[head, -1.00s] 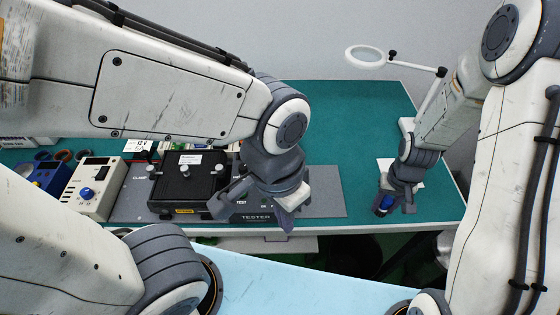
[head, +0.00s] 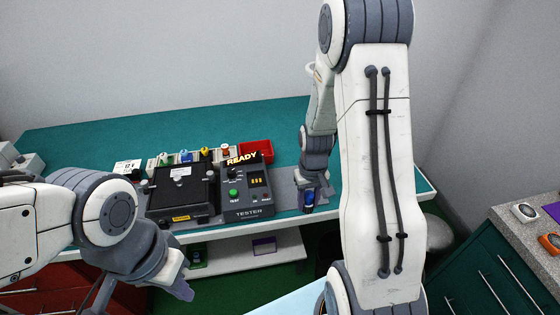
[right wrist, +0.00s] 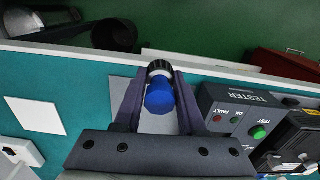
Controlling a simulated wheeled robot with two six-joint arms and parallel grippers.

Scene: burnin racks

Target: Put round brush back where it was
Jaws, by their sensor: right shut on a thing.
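My right gripper (head: 310,196) is shut on a short round blue thing (head: 308,200) with a black and pale banded end, which looks like the round brush. In the right wrist view the blue end (right wrist: 160,97) sits between the two fingers of the right gripper (right wrist: 158,88), over the bench near its front edge. Whether it touches the bench I cannot tell. My left gripper (head: 145,290) is at the lower left in front of the bench, its fingers spread and nothing seen between them.
A red bin (head: 256,150) and several coloured-top items stand behind. A white card (right wrist: 36,115) lies on the green bench (head: 75,135). A grey-topped cabinet (head: 510,222) stands at right.

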